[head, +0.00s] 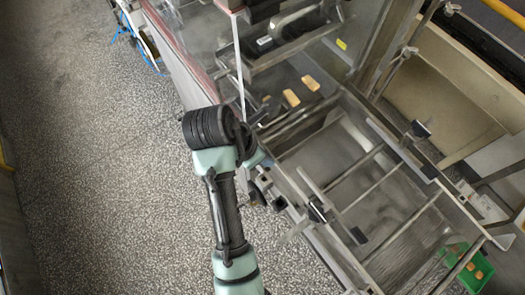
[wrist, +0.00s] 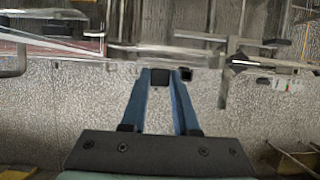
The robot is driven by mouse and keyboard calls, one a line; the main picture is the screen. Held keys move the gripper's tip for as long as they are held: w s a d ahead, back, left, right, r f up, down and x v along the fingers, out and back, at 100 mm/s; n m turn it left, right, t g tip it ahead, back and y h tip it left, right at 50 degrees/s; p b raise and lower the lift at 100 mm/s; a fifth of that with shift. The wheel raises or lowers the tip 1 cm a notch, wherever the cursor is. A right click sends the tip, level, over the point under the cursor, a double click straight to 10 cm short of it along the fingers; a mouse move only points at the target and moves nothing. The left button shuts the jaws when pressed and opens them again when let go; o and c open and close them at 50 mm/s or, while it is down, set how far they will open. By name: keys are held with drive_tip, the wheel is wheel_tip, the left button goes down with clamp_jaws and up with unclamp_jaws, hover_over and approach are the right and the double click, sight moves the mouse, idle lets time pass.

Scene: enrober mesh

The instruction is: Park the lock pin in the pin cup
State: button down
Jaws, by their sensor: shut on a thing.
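In the wrist view, my gripper (wrist: 160,72) has its two blue fingers closed in on a small dark piece (wrist: 159,79) held between the tips. I take this piece to be the lock pin; its lower part is hidden or too small to make out. Just right of the fingertips is a small dark square opening (wrist: 186,74), possibly the pin cup, apart from the held piece in the picture. In the head view my wrist hides the fingertips beside the machine's near side, so neither pin nor cup can be made out there.
The metal machine frame (head: 300,195) with crossing rods fills the right of the head view. Small tan pieces (head: 291,97) lie inside it. A green bin (head: 468,268) stands at the lower right. The speckled floor (head: 100,170) at left is clear.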

drive_tip(key=shift+r+p, duration=1.3)
drive_tip(key=shift+p, duration=0.2)
drive_tip(key=shift+f, duration=0.15)
